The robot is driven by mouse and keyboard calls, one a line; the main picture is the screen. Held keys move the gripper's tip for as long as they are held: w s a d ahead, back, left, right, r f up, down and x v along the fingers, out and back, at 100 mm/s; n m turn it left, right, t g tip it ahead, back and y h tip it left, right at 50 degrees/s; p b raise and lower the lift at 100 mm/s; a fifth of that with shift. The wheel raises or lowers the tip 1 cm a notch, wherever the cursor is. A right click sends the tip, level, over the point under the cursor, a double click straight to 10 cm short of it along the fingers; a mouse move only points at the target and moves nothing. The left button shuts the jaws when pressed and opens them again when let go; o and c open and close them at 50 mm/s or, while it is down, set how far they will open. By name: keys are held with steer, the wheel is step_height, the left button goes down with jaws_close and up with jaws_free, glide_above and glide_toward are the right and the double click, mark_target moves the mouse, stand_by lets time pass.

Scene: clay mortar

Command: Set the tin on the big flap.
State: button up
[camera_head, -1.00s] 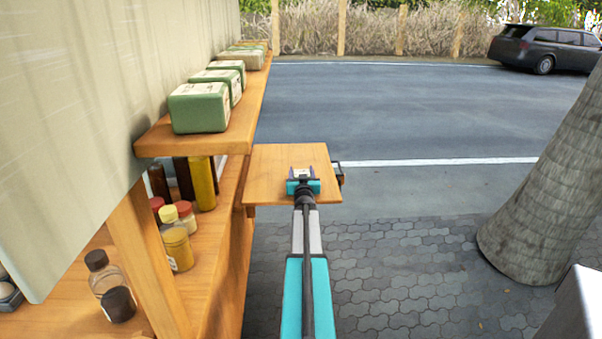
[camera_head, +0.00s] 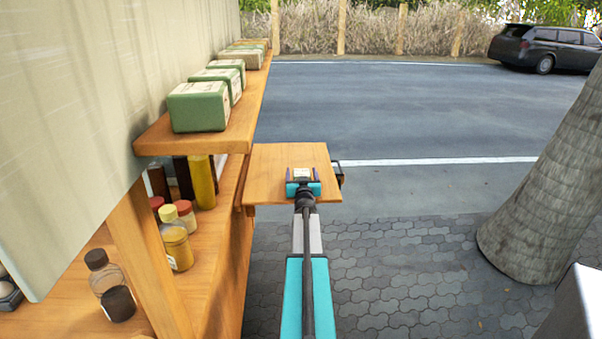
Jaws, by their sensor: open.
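A wooden flap (camera_head: 265,178) sticks out level from the counter's far end. My gripper (camera_head: 302,174) is over the flap with its fingers pointing away from me. It is open, with one finger on each side of a small thing with a pale top, probably the tin (camera_head: 302,172). The tin appears to rest on the flap, but its lower part is hidden by my gripper. I cannot tell whether a finger touches it.
Green boxes with pale labels (camera_head: 198,107) line the upper shelf (camera_head: 240,128) on the left. Jars and bottles (camera_head: 177,247) stand on the counter below. A dark object (camera_head: 338,174) is at the flap's right edge. A tree trunk (camera_head: 545,190) stands at right.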

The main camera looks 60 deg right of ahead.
steer(key=shift+b+v, duration=0.35)
steer(key=shift+v, duration=4.45)
